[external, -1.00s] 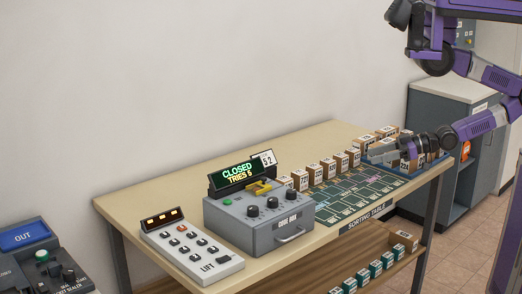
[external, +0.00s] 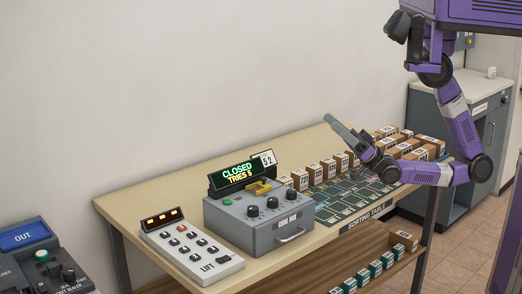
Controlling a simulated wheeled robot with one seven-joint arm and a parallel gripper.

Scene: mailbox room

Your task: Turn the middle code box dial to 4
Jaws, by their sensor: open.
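The grey code box (external: 237,232) stands on the sorting table. Its display (external: 240,174) reads CLOSED, TRIES 5, and a card beside it reads 52. Three black dials sit on its top in a row. The middle dial (external: 253,210) is between the left and right dials; its setting is too small to read. My gripper (external: 340,126) is raised above the table, right of and behind the box, pointing up and to the left. It is apart from the dials. It is open, and I see nothing in it.
A lift keypad (external: 192,247) stands left of the box. Several small cartons (external: 313,173) line the back of the green sorting mat (external: 352,193). A yellow part (external: 259,187) sits on the box behind the dials. A handle projects from the box front.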

